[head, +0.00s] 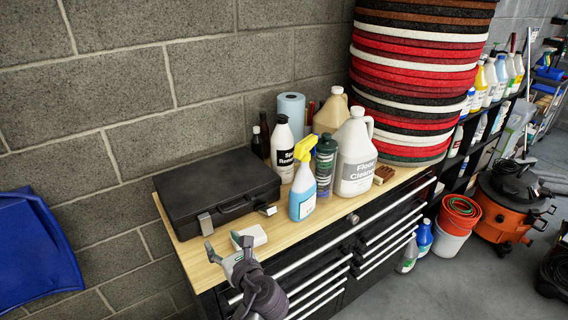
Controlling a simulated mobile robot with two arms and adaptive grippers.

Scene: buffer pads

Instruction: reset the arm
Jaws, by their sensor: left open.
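My left gripper (228,252) is in the lower middle of the head view, at the front edge of the wooden worktop (197,257). Its fingers are spread open, and I see nothing held between them. My right gripper does not show.
A black case (215,185), a spray bottle (302,190), a floor cleaner jug (355,160) and other bottles stand on the worktop. Stacked buffer pads (415,80) rise at its right end. An orange vacuum (505,205) and buckets stand on the floor at right.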

